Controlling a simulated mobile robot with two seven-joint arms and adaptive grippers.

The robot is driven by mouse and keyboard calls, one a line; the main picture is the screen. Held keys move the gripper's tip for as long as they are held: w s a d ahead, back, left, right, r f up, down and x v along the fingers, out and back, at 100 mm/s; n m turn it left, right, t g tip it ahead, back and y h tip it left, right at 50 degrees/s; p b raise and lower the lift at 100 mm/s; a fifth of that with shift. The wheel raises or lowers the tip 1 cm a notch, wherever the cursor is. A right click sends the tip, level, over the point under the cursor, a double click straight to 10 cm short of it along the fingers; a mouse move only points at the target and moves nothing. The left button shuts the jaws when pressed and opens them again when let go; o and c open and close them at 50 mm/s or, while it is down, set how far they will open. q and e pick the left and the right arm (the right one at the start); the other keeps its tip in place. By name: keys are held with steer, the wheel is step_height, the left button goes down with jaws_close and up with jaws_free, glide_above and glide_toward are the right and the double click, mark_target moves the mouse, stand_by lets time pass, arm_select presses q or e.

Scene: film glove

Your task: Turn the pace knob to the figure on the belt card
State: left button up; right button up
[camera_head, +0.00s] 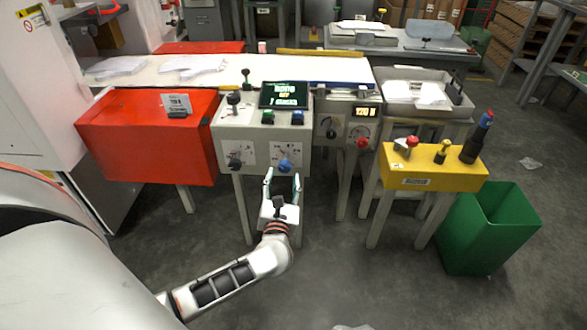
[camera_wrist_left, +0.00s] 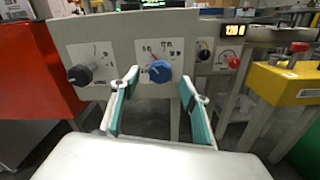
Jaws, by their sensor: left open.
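A grey control panel (camera_head: 222,138) carries a blue knob (camera_head: 284,165) and a black knob (camera_head: 235,163), each on a white dial plate. In the left wrist view the blue knob (camera_wrist_left: 159,71) is right of the black knob (camera_wrist_left: 80,75). I cannot read which one is the pace knob. My left gripper (camera_head: 283,179) is open in front of the blue knob, its fingers to either side in the picture. Contact is not visible, and the knob looks ungripped. A small white card (camera_head: 177,104) stands on the red housing; its figure is too small to read. My right gripper is out of view.
A dark display (camera_head: 284,94) tops the panel. A red knob (camera_head: 362,142) sits on the neighbouring unit, below a lit readout (camera_head: 363,110). A yellow control box (camera_head: 432,169) and a green bin (camera_head: 487,230) stand right. The red housing (camera_head: 140,140) is left. Floor in front is mostly clear.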

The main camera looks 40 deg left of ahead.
mark_target(284, 169)
arm_select(q)
steer(key=shift+x, duration=2.7)
steer(key=c, duration=1.1)
